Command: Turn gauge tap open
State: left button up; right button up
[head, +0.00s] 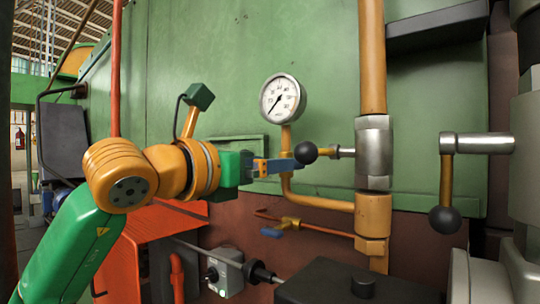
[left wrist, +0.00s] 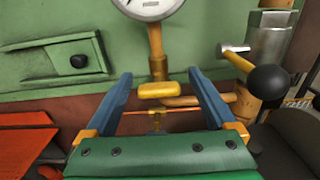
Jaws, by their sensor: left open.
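The round white gauge (head: 283,98) stands on a yellow pipe in front of the green wall; its lower edge shows in the left wrist view (left wrist: 146,6). A short yellow handle (left wrist: 158,90), apparently the gauge tap, lies crosswise on the pipe below the gauge. In the head view I cannot make it out near my gripper. My left gripper (head: 285,165) is at the gauge pipe, below the gauge. In the left wrist view its blue fingers (left wrist: 163,88) are spread, with the handle between them in the picture. Contact cannot be told. My right gripper is not in view.
A black ball-ended lever (head: 306,152) on a grey valve (head: 374,150) is close right of my fingers. A small blue-handled tap (head: 271,232) sits below on a thin pipe. Another ball-ended lever (head: 445,218) hangs at right. An orange-red rack (head: 165,235) is lower left.

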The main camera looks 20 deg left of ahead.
pick_arm(q)
jog(key=shift+w+f, duration=0.15)
jog(key=shift+w, duration=0.05)
jog(key=shift+s+a, duration=0.15)
jog(key=shift+s, duration=0.1)
jog(key=c, duration=1.4)
